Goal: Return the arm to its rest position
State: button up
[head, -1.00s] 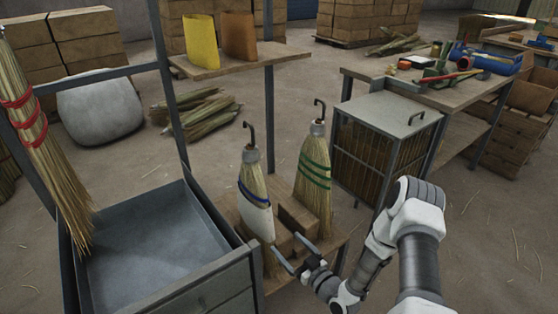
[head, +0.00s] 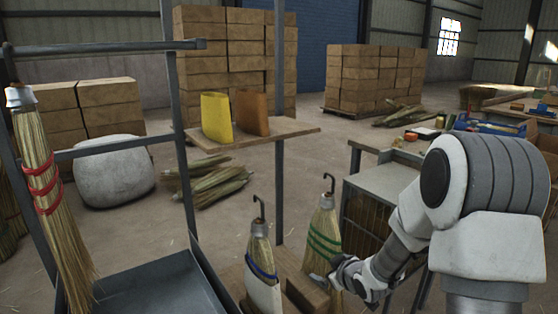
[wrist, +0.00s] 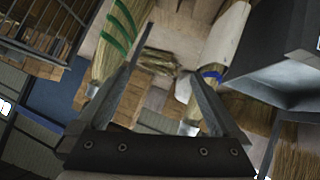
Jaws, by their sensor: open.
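My gripper (head: 322,281) is in front of the green-banded broom (head: 323,236) in the head view, with the arm folding back toward my body at the right. In the wrist view my gripper (wrist: 172,80) has its two fingers spread with nothing between them. The green-banded broom (wrist: 122,30) shows beyond the left finger, and the broom with a blue band and white wrap (wrist: 225,45) beyond the right finger. In the head view the blue-banded broom (head: 262,265) stands left of the green one, on a low wooden stand. Both have hooks on top.
A red-banded broom (head: 45,190) hangs at the left on a metal frame above a grey tray (head: 150,290). A shelf (head: 250,136) holds a yellow and a brown piece. A wire cage cabinet (head: 375,200) and workbench stand at the right, close behind my arm.

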jog(key=s+d+r+m+g+h, duration=0.1)
jog(key=s+d+r+m+h, duration=0.1)
jog(key=s+r, duration=0.45)
jog(key=s+d+r+m+g+h, duration=0.1)
jog(key=s+d+r+m+h, duration=0.1)
jog(key=s+r, duration=0.5)
jog(key=s+a+r+m+g+y, duration=0.1)
jog(key=s+a+r+m, duration=0.15)
jog(key=s, duration=0.75)
jog(key=s+a+r+m+g, duration=0.1)
jog(key=s+r+g, duration=0.15)
jog(key=s, duration=0.65)
notch_tip(320, 180, up, 25)
jog(key=p, duration=2.3)
jog(key=shift+s+d+f+p, duration=0.15)
jog(key=shift+s+f+p, duration=0.05)
jog(key=shift+p, duration=0.2)
